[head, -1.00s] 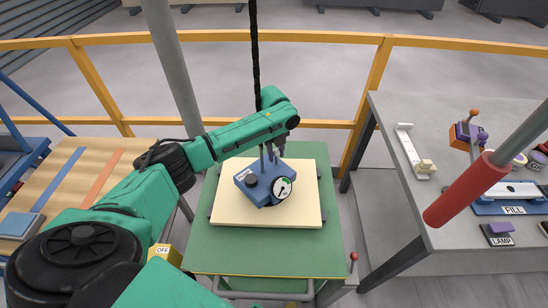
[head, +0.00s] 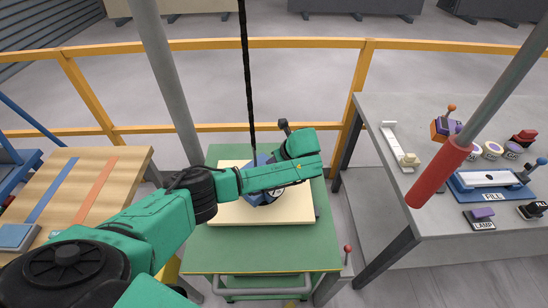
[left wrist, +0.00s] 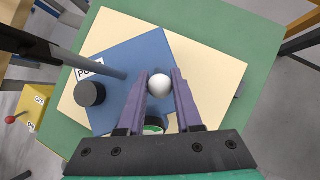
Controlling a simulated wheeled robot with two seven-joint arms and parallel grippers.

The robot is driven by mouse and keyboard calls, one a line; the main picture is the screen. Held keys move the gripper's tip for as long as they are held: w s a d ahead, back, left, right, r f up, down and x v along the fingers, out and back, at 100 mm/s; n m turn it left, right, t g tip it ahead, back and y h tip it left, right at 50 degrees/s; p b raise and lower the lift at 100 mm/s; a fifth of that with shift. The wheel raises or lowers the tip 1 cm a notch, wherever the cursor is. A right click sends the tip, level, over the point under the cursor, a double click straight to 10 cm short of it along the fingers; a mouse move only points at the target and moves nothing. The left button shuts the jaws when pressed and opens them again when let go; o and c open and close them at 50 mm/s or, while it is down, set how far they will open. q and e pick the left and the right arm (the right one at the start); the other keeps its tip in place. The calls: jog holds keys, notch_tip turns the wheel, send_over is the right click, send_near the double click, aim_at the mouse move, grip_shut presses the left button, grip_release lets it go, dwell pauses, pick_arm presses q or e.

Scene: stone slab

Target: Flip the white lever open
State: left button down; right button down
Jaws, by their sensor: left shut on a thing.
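The white lever's round knob (left wrist: 159,87) shows in the left wrist view, between the two purple fingers of my left gripper (left wrist: 159,78), which is shut on it. The lever's shaft is hidden below the knob. The blue pump box (left wrist: 115,75) lies below, with a black knob (left wrist: 90,94), a label and a partly hidden round gauge (left wrist: 154,125). In the head view, my left forearm and wrist cover most of the blue pump box (head: 262,160), and the fingers and lever are hidden. My right gripper is not in view.
The box stands on a cream board (head: 235,212) on a green table (head: 215,259). A black cable or rod (head: 249,80) comes down beside my wrist. A grey bench (head: 400,112) with switches stands right, a wooden table (head: 105,170) left, a yellow railing (head: 220,44) behind.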

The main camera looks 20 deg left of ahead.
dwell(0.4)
pick_arm(q)
jog(key=c, duration=0.9)
grip_release()
jog(key=shift+o, duration=0.2)
jog(key=shift+d+r, duration=0.1)
jog(key=v, duration=1.4)
jog(key=shift+s, duration=0.15)
jog(key=shift+d+r, duration=0.1)
